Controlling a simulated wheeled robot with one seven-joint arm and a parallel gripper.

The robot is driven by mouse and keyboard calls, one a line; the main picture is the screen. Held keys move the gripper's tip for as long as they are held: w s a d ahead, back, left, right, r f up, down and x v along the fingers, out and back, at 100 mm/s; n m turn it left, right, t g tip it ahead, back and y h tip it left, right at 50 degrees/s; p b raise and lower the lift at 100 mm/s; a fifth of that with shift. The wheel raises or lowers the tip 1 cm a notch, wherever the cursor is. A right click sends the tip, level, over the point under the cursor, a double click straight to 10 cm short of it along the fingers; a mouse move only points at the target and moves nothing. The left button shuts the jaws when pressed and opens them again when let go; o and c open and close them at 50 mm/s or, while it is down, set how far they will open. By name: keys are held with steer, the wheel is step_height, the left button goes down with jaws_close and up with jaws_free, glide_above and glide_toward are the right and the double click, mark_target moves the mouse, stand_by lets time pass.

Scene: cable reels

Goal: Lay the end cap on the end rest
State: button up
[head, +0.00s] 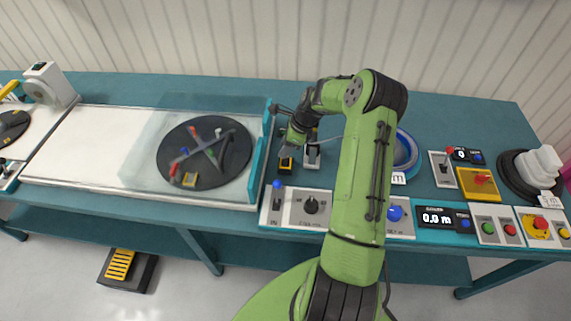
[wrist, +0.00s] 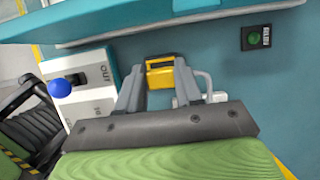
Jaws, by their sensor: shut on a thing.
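My gripper (wrist: 159,76) is shut, with a yellow piece between its fingertips that appears to be the end cap (wrist: 160,72). In the head view my gripper (head: 297,134) hangs low over the teal bench, just right of the clear-sided reel box. A black block with yellow on it (head: 286,160) is close by it. I cannot tell for sure which part is the end rest. The wrist view shows a dark square with a green disc and a white label (wrist: 256,38) at upper right, apart from my fingers.
A grey-white device (head: 312,156) stands beside the gripper. A lever with a blue knob (wrist: 62,88) is on a white panel at left. A blue reel (head: 408,150) is behind my arm.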

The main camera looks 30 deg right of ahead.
mark_target(286, 164)
stand_by(0.3)
steer(key=shift+f+b, duration=0.55)
steer(key=shift+f, duration=0.4)
steer(key=shift+f, duration=0.15)
steer(key=shift+f+b, duration=0.3)
steer(key=shift+f, duration=0.1)
steer(key=shift+f, duration=0.5)
stand_by(0.4)
steer(key=shift+f, duration=0.25)
steer(key=shift+s+f, duration=0.15)
stand_by(0.4)
